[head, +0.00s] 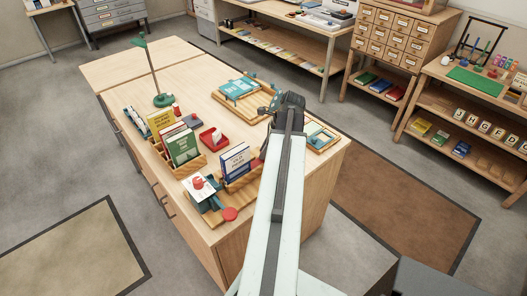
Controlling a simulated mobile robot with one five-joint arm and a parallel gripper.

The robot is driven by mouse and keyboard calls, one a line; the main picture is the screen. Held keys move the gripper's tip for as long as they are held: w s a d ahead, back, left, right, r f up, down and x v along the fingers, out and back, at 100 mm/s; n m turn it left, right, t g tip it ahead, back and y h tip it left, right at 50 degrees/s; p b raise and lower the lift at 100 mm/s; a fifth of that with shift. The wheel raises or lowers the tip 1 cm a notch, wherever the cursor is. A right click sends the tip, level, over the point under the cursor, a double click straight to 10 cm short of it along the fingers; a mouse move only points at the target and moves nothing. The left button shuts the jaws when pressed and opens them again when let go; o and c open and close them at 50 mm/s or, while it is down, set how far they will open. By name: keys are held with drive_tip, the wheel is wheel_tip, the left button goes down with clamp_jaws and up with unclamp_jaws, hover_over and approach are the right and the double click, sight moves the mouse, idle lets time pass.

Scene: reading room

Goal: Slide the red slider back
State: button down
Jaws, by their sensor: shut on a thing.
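My gripper (268,108) is at the far end of my pale arm, over the right part of the wooden desk (215,75). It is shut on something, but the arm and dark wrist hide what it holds. I cannot clearly make out a red slider. A small bit of red (262,153) shows at the left edge of my arm, too small to tell what it is.
A wooden tray with teal books (239,86) lies just left of my gripper; another small tray (322,138) lies right of it.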

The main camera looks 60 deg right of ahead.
drive_tip(key=d, duration=0.1)
drive_tip(key=s+d, duration=0.1)
drive_tip(key=d, duration=0.3)
drive_tip(key=shift+s, duration=0.25)
drive_tip(key=c, duration=1.3)
unclamp_jaws()
drive_tip(key=shift+a, duration=0.1)
drive_tip(key=shift+o, duration=0.2)
drive_tip(key=p+v, duration=0.7)
drive_tip(key=shift+s+r, duration=0.2)
drive_tip(key=shift+r, duration=0.15)
